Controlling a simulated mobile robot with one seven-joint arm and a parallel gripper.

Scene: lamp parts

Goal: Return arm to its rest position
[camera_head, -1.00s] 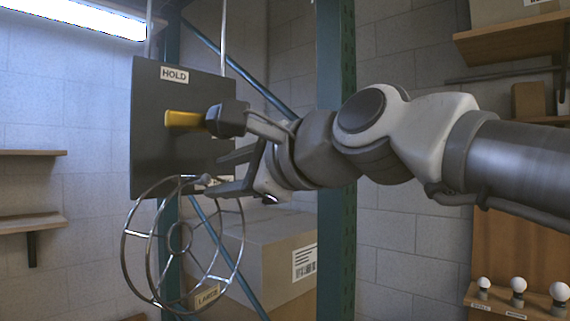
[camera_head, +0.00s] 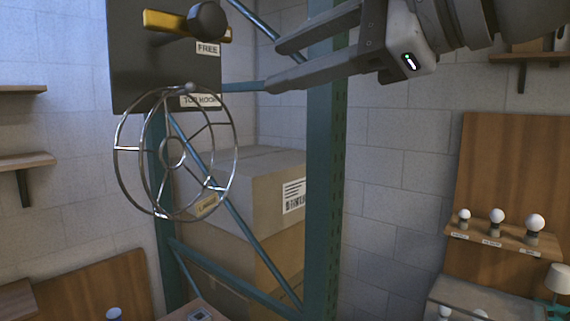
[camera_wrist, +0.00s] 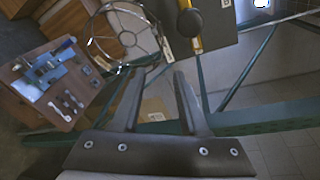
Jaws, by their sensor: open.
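My gripper (camera_head: 276,66) is open and empty, at the upper right of the panel in the head view. In the wrist view its two fingers (camera_wrist: 160,74) stand apart with nothing between them. A round wire frame (camera_head: 175,151) hangs below the dark panel (camera_head: 150,75), by the label "TOP HOOK"; it also shows in the wrist view (camera_wrist: 128,38). A yellow bar (camera_head: 160,20) with a black knob (camera_head: 208,20) is on the panel, near a label "FREE". My fingers are apart from the frame and knob.
A teal rack post (camera_head: 320,200) stands close behind my gripper. Cardboard boxes (camera_head: 245,195) sit in the rack. Bulbs (camera_head: 497,216) stand on a shelf at right. A bench (camera_wrist: 55,85) with a blue tool shows in the wrist view.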

